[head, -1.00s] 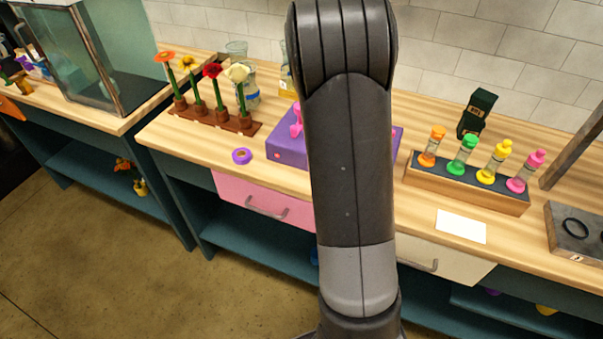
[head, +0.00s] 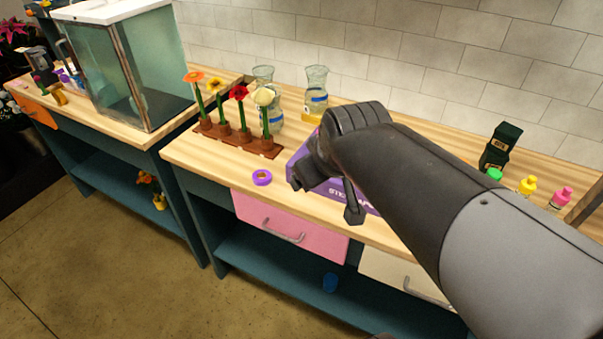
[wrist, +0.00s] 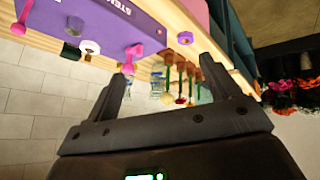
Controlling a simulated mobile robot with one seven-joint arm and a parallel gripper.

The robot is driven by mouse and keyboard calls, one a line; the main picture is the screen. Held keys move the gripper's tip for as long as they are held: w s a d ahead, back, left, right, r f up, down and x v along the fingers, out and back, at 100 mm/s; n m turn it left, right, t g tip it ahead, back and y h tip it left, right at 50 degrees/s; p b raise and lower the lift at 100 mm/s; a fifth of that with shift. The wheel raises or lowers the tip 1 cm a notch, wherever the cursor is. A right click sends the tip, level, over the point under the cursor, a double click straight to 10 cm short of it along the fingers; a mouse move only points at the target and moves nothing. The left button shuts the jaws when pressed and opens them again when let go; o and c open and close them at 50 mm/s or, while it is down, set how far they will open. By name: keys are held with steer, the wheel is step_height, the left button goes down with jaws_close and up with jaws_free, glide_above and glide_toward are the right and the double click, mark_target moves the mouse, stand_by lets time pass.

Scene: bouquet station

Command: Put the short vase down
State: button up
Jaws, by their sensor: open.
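Clear glass vases stand at the back of the bench in the head view. One vase (head: 316,92) has a yellow and blue band near its base; another vase (head: 276,117) stands to its left behind the flowers. I cannot tell which is the short one. My gripper (head: 327,197) is over the front of the bench by the purple box, apart from the vases. In the wrist view my gripper (wrist: 163,66) is open with nothing held between its fingers. A glass vase (wrist: 158,80) shows beyond the fingers in that tilted view.
A brown rack (head: 262,150) holds several upright flowers left of the purple box (head: 303,152), which my arm partly covers. A purple tape roll (head: 262,177) lies near the front edge. A glass case (head: 125,75) stands on the left bench.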

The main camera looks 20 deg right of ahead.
steer(key=s+a+f+m+g, duration=0.1)
steer(key=s+a+m, duration=0.1)
steer(key=s, duration=0.5)
steer(key=shift+s+a+f+m+g+y, duration=0.3)
steer(key=shift+s+f+m, duration=0.1)
steer(key=shift+m, duration=0.3)
steer(key=shift+w, duration=0.1)
